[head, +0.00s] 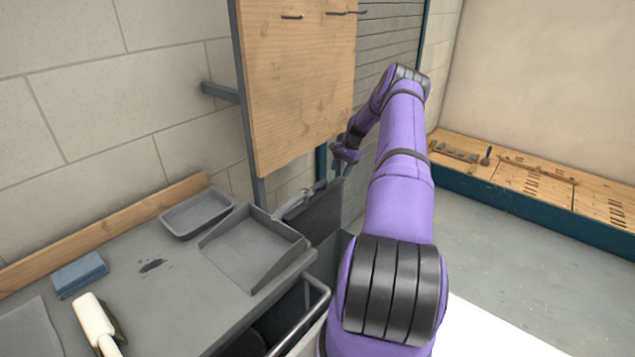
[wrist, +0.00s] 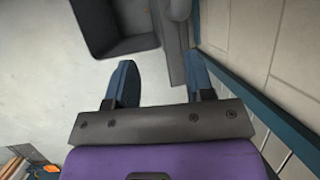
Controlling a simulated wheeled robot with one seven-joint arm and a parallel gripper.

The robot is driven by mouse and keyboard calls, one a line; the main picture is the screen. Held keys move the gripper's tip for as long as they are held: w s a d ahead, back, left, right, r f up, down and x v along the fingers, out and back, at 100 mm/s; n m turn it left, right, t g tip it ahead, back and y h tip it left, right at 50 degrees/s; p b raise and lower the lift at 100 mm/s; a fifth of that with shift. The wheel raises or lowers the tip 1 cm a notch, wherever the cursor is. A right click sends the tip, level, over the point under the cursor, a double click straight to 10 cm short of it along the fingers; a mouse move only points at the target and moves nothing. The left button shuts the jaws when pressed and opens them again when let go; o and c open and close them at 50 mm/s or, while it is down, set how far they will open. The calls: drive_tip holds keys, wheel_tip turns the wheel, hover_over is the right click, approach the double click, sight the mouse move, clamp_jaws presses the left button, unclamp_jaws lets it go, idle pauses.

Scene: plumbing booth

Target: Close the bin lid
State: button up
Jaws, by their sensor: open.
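The bin (wrist: 103,52) is a dark grey open box on the floor in the wrist view. Part of it shows in the head view (head: 333,254), beside my arm. Its lid (head: 322,212) stands raised as a dark grey upright panel near the wall. In the wrist view the lid (wrist: 174,45) shows nearly edge-on along the bin's right side. My gripper (wrist: 160,58) is open, with blue fingers spread apart. The lid's edge appears between the fingers, closer to the right one. I cannot tell whether they touch.
A grey workbench (head: 165,300) with a tray (head: 196,211) and a dustpan-like tray (head: 253,250) stands left of the bin. A wooden board (head: 298,85) hangs above. A wall with a blue rail (wrist: 255,113) runs close on the right in the wrist view. Open floor lies right of my arm.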

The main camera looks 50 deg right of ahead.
sight(319, 183)
drive_tip(key=w+a, duration=0.1)
drive_tip(key=a, duration=0.4)
drive_tip(key=w+a, duration=0.1)
drive_tip(key=a, duration=0.1)
drive_tip(key=shift+w+a, duration=0.3)
drive_tip(key=shift+w+a+f, duration=0.2)
drive_tip(key=shift+a+f, duration=0.5)
drive_tip(key=shift+x, duration=0.75)
clamp_jaws()
